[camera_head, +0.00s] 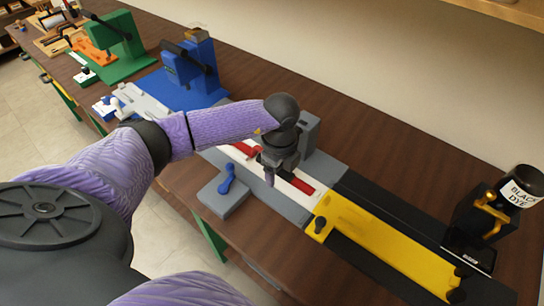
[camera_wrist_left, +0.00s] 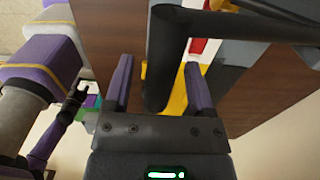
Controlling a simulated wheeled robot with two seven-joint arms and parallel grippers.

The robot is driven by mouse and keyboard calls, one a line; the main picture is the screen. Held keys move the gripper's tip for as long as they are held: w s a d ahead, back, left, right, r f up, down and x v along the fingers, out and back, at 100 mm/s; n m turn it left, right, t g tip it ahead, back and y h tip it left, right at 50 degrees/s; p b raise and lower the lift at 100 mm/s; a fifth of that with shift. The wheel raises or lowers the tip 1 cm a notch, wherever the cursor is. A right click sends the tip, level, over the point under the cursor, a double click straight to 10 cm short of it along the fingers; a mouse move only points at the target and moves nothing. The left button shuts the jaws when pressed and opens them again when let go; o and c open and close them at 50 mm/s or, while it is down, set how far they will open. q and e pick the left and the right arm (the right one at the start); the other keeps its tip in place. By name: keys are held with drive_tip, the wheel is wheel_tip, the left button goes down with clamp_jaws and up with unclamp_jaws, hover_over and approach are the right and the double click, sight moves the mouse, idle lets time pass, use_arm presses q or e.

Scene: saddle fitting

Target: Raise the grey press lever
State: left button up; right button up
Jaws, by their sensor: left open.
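The grey press (camera_head: 308,132) stands on a grey base plate in the middle of the bench, partly hidden behind my left wrist. My left gripper (camera_head: 271,174) points down in front of it, above the red and white strip. In the left wrist view, its two purple fingers (camera_wrist_left: 158,82) are open. A dark round bar, which looks like the press lever (camera_wrist_left: 158,62), runs between the fingers, and an arm joins it from the right. I cannot tell whether the fingers touch it. The lever is mostly hidden in the head view.
A blue press (camera_head: 190,72) and a green press (camera_head: 122,38) stand further left. A yellow track (camera_head: 385,245) runs right toward a black dye bottle (camera_head: 519,186). A small grey block with a blue knob (camera_head: 227,180) sits at the bench's front edge. The wall is behind.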

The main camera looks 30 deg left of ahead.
use_arm(q)
drive_tip(key=c, duration=0.9)
drive_tip(key=shift+w+r+p, duration=0.15)
drive_tip(key=shift+r+p, duration=0.5)
drive_tip(key=shift+r, duration=0.15)
drive_tip(key=shift+w+r+p, duration=0.2)
drive_tip(key=shift+r+p, duration=0.4)
drive_tip(key=shift+r, duration=0.2)
drive_tip(key=w+r, duration=0.1)
drive_tip(key=r, duration=0.1)
drive_tip(key=w+r+p, duration=0.1)
drive_tip(key=w+r, duration=0.1)
drive_tip(key=r, duration=0.1)
drive_tip(key=w+r+p, duration=0.1)
drive_tip(key=w+r, duration=0.1)
drive_tip(key=shift+w+d+r, duration=0.2)
drive_tip(key=shift+w+r, duration=0.05)
drive_tip(key=shift+r, duration=0.1)
drive_tip(key=shift+o, duration=0.2)
